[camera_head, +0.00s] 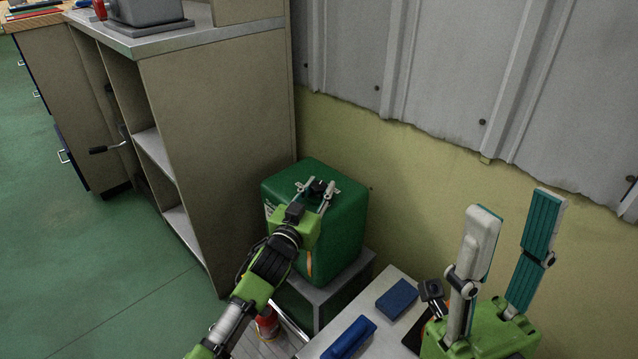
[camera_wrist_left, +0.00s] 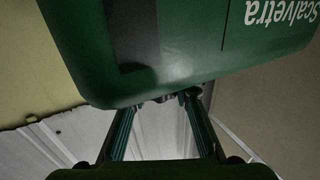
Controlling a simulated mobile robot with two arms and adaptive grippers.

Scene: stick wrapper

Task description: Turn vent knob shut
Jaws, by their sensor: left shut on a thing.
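A green canister (camera_head: 345,215) stands in the corner between the cabinet and the wall; it also fills the top of the left wrist view (camera_wrist_left: 195,75), with white lettering. A small dark vent knob (camera_head: 318,184) sits on its top. My left gripper (camera_head: 316,190) reaches over the canister top with its fingers on either side of the knob and is shut on it. In the left wrist view its fingers (camera_wrist_left: 163,100) close in at the canister's edge, and the knob is mostly hidden. My right gripper (camera_head: 516,205) is open and empty, fingers pointing up, at the lower right.
The canister rests on a grey stand (camera_head: 325,293). A tall beige cabinet (camera_head: 220,130) rises close on the left. Behind is a yellow and grey wall (camera_head: 425,150). A pale table (camera_head: 385,340) in front holds blue items (camera_head: 397,298). A red object (camera_head: 267,323) is low beside my left arm.

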